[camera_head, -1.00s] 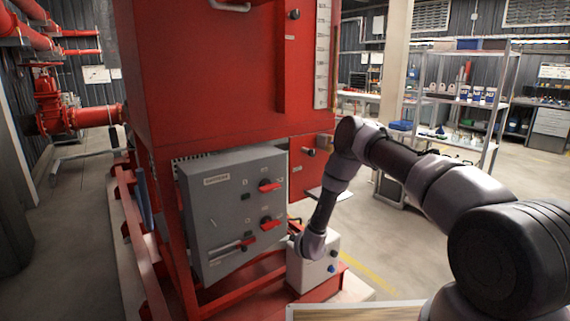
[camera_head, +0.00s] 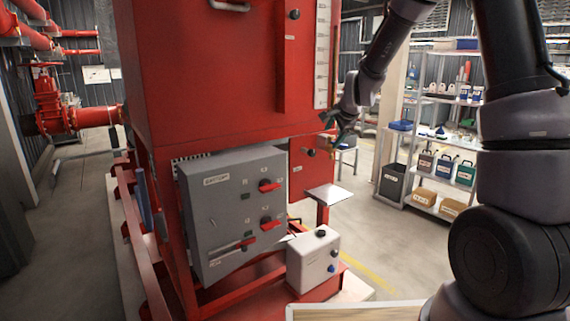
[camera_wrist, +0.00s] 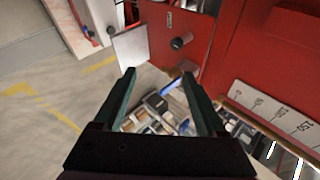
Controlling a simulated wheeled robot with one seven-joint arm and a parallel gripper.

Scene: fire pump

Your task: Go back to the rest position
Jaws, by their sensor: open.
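My gripper (camera_head: 336,125) is raised in front of the right side of the red pump cabinet (camera_head: 220,75), beside the lower end of the white scale strip. In the wrist view its two dark green fingers (camera_wrist: 160,95) are apart with nothing between them. Beyond them show the floor, blurred shelf goods and the red cabinet side (camera_wrist: 235,45). My arm rises on the right and bends over at the top of the head view.
A grey control box (camera_head: 235,210) with red handles is on the cabinet's front. A small white box (camera_head: 313,258) with buttons stands low beside it. A small metal plate (camera_head: 329,195) sticks out at the right.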

